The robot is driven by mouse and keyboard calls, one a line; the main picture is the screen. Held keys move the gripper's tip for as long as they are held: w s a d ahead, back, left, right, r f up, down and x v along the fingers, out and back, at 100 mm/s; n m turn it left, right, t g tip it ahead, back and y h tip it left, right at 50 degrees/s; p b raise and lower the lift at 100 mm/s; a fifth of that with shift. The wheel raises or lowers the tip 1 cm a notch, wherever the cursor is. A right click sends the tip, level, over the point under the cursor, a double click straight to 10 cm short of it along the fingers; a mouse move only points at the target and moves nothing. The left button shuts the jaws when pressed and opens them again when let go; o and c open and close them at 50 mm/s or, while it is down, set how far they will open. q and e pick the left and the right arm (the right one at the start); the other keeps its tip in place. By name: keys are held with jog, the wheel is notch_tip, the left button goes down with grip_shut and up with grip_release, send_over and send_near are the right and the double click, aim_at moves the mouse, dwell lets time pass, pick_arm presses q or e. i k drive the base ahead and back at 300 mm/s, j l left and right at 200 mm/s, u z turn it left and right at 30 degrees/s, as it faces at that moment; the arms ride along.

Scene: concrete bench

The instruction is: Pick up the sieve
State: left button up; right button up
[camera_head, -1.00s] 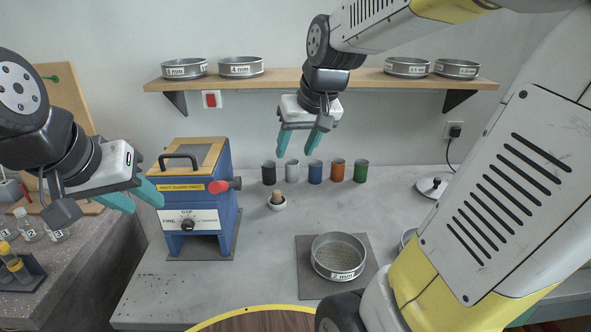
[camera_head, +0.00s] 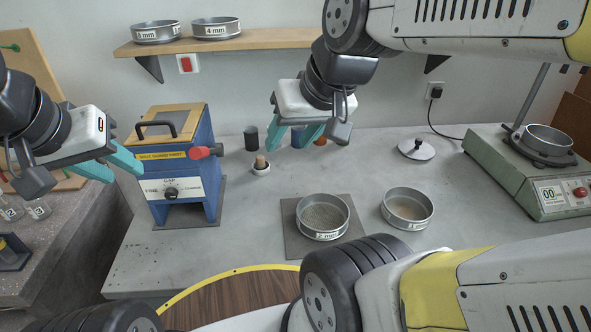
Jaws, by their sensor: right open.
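A round metal sieve with a mesh floor and a "2 mm" label (camera_head: 323,217) sits on a dark square mat (camera_head: 291,235) on the bench. A second round metal pan or sieve (camera_head: 407,208) stands on the bare bench to its right. My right gripper (camera_head: 293,136) is open and empty, its teal fingers pointing down above the back of the bench, in front of the coloured cups and apart from both. My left gripper (camera_head: 112,165) is open and empty at the left, beside the blue machine.
A blue machine (camera_head: 182,187) with a red knob stands at left. Sieves labelled 1 mm (camera_head: 156,32) and 4 mm (camera_head: 216,28) sit on the shelf.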

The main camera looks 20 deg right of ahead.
aim_at(320, 217)
jog(key=j+z, duration=0.2)
jog(key=z, duration=1.8)
jog(key=i+l+z, duration=0.1)
jog(key=z, duration=0.2)
jog(key=k+u, duration=0.1)
jog(key=u, duration=0.8)
jog(key=i+l+u, duration=0.1)
jog(key=u, duration=0.25)
jog(key=k+j+z, duration=0.1)
jog(key=j+z, duration=0.3)
jog(key=k+j+z, duration=0.15)
jog(key=j+z, duration=0.15)
jog(key=z, duration=0.15)
